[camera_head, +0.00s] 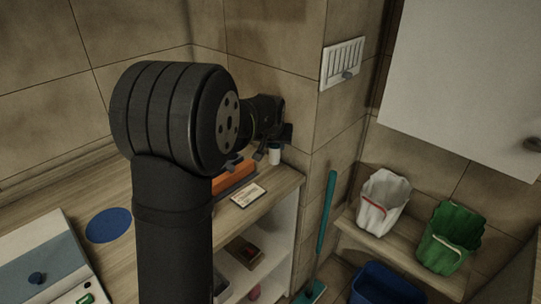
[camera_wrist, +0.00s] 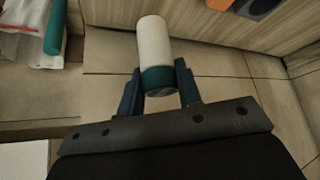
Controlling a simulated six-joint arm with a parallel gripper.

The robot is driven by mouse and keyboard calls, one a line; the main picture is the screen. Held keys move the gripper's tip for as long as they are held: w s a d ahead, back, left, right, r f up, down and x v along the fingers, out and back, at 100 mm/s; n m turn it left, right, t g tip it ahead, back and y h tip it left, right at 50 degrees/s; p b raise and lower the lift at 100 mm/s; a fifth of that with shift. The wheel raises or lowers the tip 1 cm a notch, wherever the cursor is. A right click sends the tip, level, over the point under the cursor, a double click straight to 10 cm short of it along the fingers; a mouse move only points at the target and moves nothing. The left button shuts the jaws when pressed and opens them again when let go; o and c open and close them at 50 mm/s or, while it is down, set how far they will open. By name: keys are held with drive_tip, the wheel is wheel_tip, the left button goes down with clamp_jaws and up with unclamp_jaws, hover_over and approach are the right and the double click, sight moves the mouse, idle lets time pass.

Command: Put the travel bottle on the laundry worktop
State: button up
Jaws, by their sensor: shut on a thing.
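The travel bottle (camera_wrist: 153,42) is a white cylinder with a teal end. In the wrist view my gripper (camera_wrist: 159,80) is shut on that teal end, one dark finger on each side, and the white body points away from the palm. In the head view the bottle (camera_head: 274,156) shows small and white below my gripper (camera_head: 273,141), near the back right end of the wooden worktop (camera_head: 284,187). I cannot tell whether its base touches the wood. My dark arm hides part of the worktop.
An orange object (camera_head: 233,178) and a white card (camera_head: 248,194) lie near the bottle. A blue disc (camera_head: 109,225) lies further left.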

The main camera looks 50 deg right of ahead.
sight(270, 153)
drive_tip(key=shift+w+f, duration=0.5)
drive_tip(key=shift+w, duration=0.35)
drive_tip(key=shift+f, duration=2)
drive_tip(key=shift+f, duration=0.1)
drive_tip(key=o, duration=1)
drive_tip(key=shift+a+r, duration=0.15)
drive_tip(key=shift+r, duration=0.2)
drive_tip(key=v, duration=1.1)
drive_tip(key=shift+s+r, duration=0.15)
drive_tip(key=shift+a, duration=0.15)
